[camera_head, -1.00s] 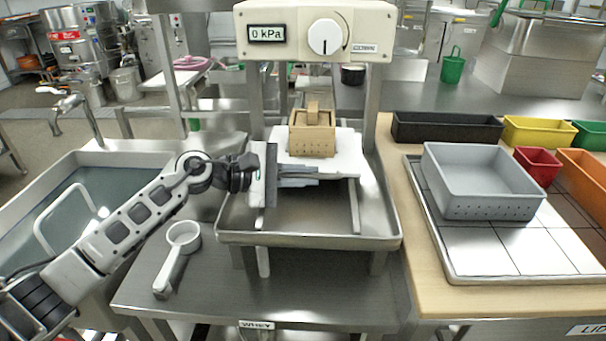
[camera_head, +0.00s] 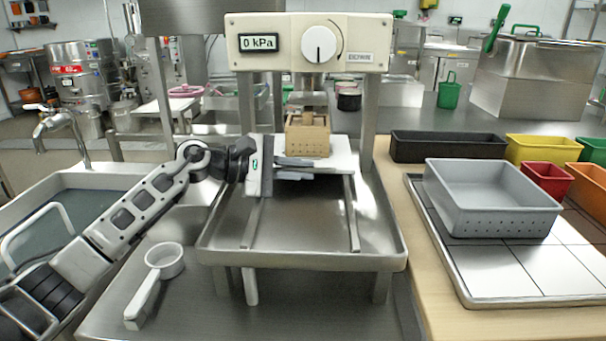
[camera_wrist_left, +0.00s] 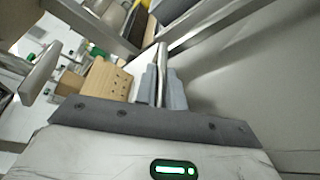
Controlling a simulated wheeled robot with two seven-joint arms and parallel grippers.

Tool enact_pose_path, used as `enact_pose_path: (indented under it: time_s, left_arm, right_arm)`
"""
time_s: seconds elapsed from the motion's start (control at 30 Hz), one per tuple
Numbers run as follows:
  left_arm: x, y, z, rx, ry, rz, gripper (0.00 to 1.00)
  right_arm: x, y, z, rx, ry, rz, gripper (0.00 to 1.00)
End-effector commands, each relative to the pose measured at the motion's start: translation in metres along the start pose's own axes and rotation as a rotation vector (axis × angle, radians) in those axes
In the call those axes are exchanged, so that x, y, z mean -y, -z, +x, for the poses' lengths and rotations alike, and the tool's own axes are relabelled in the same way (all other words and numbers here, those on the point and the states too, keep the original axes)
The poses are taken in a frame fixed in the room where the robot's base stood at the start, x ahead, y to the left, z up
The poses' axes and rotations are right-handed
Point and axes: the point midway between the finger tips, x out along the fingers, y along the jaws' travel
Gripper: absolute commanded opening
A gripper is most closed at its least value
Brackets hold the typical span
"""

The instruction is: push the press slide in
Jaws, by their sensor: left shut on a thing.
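The press slide is a white board (camera_head: 341,155) on two metal rails above the press's steel tray (camera_head: 300,262). A wooden box-shaped mould (camera_head: 307,138) with small holes stands upright on it, below the press head (camera_head: 308,43). My left gripper (camera_head: 300,170) is at the front edge of the slide, its fingers pointing right. It is shut on a thin metal bar at that edge, the slide's handle; in the left wrist view the bar (camera_wrist_left: 161,75) runs between the grey fingers. The mould (camera_wrist_left: 106,80) shows there too. The fingers partly hide the slide's front edge. My right gripper is not in view.
The display reads 0 kPa beside a white knob (camera_head: 319,43). A white scoop (camera_head: 160,268) lies on the steel table at left, near a sink (camera_head: 50,235). At right are a grey perforated bin (camera_head: 490,195) and coloured bins. The front of the tray is empty.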

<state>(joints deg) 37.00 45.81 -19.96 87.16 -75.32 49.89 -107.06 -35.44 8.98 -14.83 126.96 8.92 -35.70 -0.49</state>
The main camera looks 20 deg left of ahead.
Motion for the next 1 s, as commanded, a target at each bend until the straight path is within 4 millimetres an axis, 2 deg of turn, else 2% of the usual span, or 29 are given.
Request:
enact_pose_path:
  time_s: [0.03,0.07,0.1,0.13,0.4,0.57,0.67,1.0]
  left_arm:
    - [-0.004,0.003,-0.002,-0.011,-0.012,0.007,0.00]
    - [-0.005,0.003,-0.002,-0.012,-0.012,0.007,0.19]
    - [-0.004,0.003,-0.002,-0.011,-0.011,0.007,0.30]
    - [-0.004,0.003,-0.002,-0.011,-0.011,0.007,0.33]
    - [-0.003,0.002,-0.002,-0.007,-0.008,0.005,0.33]
    - [-0.002,0.003,-0.014,-0.009,-0.007,0.005,0.33]
    - [-0.001,0.003,-0.033,-0.011,-0.006,0.006,0.33]
    - [0.001,0.003,-0.114,-0.012,-0.005,0.005,0.33]
  right_arm:
    - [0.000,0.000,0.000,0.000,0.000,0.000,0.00]
    - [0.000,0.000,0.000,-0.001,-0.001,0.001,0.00]
    - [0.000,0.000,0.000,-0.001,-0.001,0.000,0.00]
    - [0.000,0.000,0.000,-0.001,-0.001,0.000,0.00]
    - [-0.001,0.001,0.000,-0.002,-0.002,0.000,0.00]
    - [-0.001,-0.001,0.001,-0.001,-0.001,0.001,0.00]
    - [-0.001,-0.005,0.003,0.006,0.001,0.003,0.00]
    - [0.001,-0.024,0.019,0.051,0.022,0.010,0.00]
